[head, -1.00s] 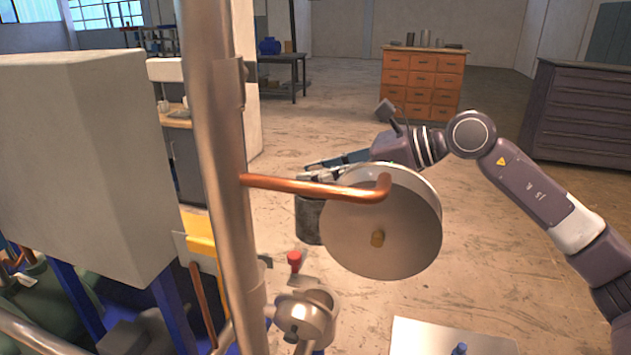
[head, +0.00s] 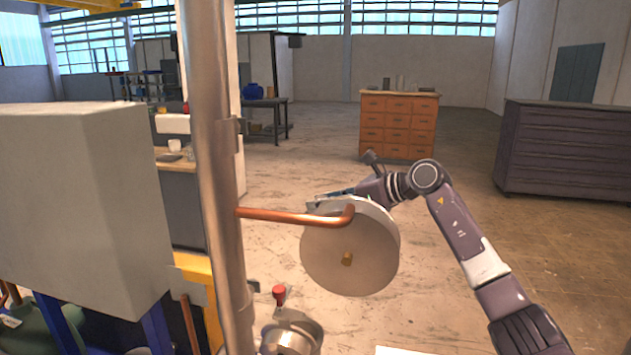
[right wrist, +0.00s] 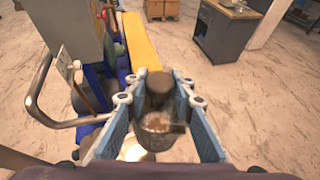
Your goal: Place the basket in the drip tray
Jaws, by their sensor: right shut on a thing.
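My right gripper (head: 332,194) shows in the head view behind the grey round disc, which hides most of its fingers. In the right wrist view the blue-padded fingers of my right gripper (right wrist: 161,85) are closed around a dark upright piece. Below it is the dark cup-shaped basket (right wrist: 155,138) with pale specks inside. The basket is hidden behind the disc in the head view. I cannot make out the drip tray for certain in either view. My left gripper is not in view.
A large grey box (head: 75,190) stands left. A red-topped fitting (head: 279,293) is near the post. Floor beyond my arm is open.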

